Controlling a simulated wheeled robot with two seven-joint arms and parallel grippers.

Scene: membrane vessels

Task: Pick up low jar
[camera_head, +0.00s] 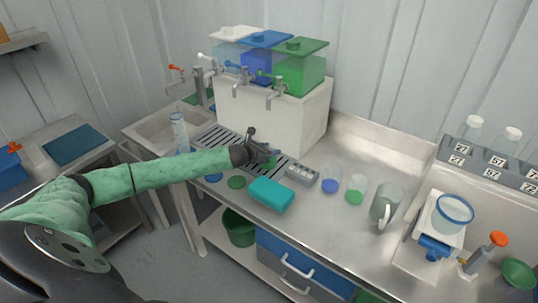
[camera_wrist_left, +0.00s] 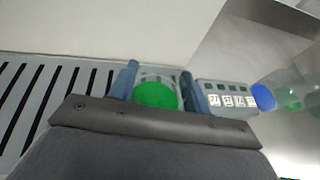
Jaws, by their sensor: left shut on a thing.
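The low jar (camera_wrist_left: 157,94), a short clear vessel with green contents, sits between the two blue-grey fingers of my left gripper (camera_wrist_left: 161,88) in the left wrist view. The fingers are shut on its sides. In the head view my left gripper (camera_head: 266,154) is over the right part of the slotted drain grate (camera_head: 213,138), in front of the white dispenser stand. There the jar is mostly hidden by the gripper, with only a little green (camera_head: 271,163) showing. I cannot tell whether the jar touches the grate. My right gripper is not in view.
Right of the gripper are a grey numbered block (camera_head: 302,173), a blue-filled cup (camera_head: 331,182), a green-filled cup (camera_head: 356,190) and a grey mug (camera_head: 385,204). A teal box (camera_head: 271,195) lies in front. Dispenser taps (camera_head: 275,95) overhang the grate. A clear bottle (camera_head: 180,133) stands left.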

